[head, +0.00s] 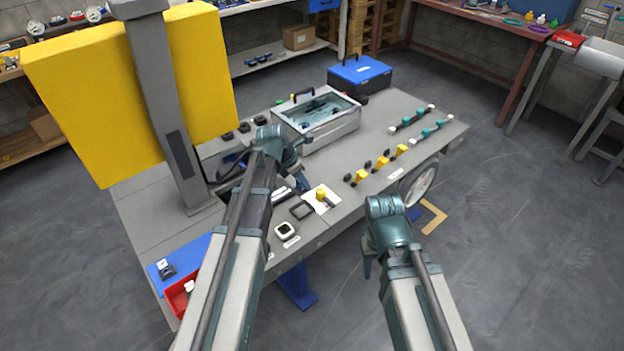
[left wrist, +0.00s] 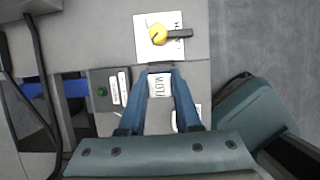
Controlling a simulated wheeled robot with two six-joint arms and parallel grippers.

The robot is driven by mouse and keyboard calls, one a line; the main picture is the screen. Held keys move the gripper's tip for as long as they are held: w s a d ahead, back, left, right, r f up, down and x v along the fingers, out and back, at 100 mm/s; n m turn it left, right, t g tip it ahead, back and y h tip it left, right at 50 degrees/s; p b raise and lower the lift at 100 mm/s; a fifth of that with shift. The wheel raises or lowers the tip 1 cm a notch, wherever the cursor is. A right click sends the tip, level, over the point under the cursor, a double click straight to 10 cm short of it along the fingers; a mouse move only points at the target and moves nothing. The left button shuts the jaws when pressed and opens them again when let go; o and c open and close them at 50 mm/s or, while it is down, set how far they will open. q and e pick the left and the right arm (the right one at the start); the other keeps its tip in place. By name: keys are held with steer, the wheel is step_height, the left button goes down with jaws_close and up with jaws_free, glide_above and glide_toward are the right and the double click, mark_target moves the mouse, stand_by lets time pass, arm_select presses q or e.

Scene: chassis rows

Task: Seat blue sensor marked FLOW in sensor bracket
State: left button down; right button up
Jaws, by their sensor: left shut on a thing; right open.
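My left gripper (head: 302,184) is low over the front part of the grey bench. In the left wrist view its fingers (left wrist: 160,80) are shut on the FLOW sensor (left wrist: 160,86), whose white label shows between them. The sensor's blue body is mostly hidden by the fingers. A dark square frame (head: 302,210), possibly the sensor bracket, lies beside the gripper; I cannot tell whether the sensor touches it. My right gripper (head: 367,262) is open and hangs off the bench's front edge.
A white card with a yellow knob (head: 320,196) lies beside the frame. A white square gauge (head: 285,231) sits near the front edge. A box with a green button (left wrist: 101,92) is close to the left fingers. A yellow panel and post (head: 160,110) stand at left.

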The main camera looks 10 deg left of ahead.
arm_select(q)
steer(key=shift+f+b, duration=0.45)
steer(key=shift+f, duration=0.2)
steer(key=b, duration=0.7)
glide_above(306, 208)
steer(key=s+a, duration=0.1)
steer(key=s, duration=0.1)
steer(key=f, duration=0.6)
steer(key=shift+w+f, duration=0.25)
steer(key=shift+f, duration=0.15)
steer(key=shift+f, duration=0.25)
steer(key=shift+f+b, duration=0.8)
steer(key=shift+b, duration=0.15)
steer(key=c, duration=0.5)
jaws_free()
steer(key=shift+r, duration=0.15)
